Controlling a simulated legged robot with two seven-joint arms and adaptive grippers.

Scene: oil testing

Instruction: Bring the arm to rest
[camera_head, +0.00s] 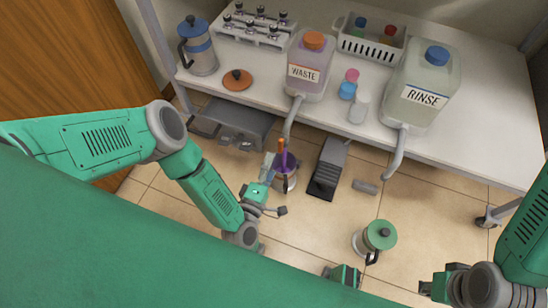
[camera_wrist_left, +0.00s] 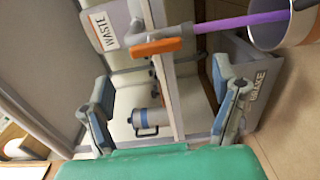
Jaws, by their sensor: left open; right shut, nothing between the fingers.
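My left gripper (camera_head: 262,197) is low over the floor in front of the bench, at the end of the bent left arm. In the left wrist view its two grey-blue fingers (camera_wrist_left: 165,108) are spread apart with nothing held between them.
The white bench (camera_head: 480,95) holds a WASTE jug (camera_head: 307,90), a RINSE jug (camera_head: 408,118), a blue-lidded pitcher (camera_head: 203,58), a vial rack and a white basket (camera_head: 350,47). A dark pedal box (camera_head: 327,172) and a green-lidded pitcher (camera_head: 379,234) stand on the floor.

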